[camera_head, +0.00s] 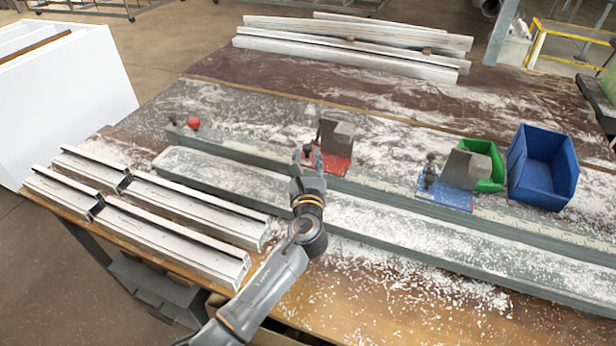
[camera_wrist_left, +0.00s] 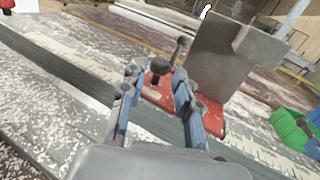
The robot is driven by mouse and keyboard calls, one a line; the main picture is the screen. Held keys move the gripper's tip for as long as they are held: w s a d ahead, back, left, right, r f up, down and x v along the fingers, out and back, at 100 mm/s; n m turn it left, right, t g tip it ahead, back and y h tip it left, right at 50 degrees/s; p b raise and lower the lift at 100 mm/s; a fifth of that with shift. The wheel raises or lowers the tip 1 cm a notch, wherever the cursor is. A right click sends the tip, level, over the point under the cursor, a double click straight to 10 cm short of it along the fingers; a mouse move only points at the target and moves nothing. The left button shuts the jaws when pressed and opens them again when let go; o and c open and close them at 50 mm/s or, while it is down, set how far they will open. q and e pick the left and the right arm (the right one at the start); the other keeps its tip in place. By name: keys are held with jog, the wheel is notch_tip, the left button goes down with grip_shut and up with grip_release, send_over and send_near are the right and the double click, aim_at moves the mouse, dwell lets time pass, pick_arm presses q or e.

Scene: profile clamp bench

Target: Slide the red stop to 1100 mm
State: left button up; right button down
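The red stop (camera_head: 339,164) has a red base, a grey upright block and a dark clamp lever. It sits on the long rail with a pale scale strip (camera_head: 395,187), near mid-table. In the left wrist view the red stop (camera_wrist_left: 208,118) is just beyond my fingers. My left gripper (camera_head: 308,158) is at the stop's left side. In the left wrist view the gripper (camera_wrist_left: 157,76) has its two fingers apart, with the dark lever knob (camera_wrist_left: 159,66) between or just beyond the tips; contact cannot be told. The scale figures are too small to read. My right gripper is not in view.
A blue stop (camera_head: 445,195) sits farther right on the rail, with green (camera_head: 484,152) and blue (camera_head: 542,167) bins behind. A red knob (camera_head: 193,123) is at the rail's left end. White profiles lie at front left (camera_head: 180,205) and back (camera_head: 350,55). Shavings cover the table.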

pick_arm(q)
jog(key=s, duration=1)
jog(key=shift+d, duration=0.25)
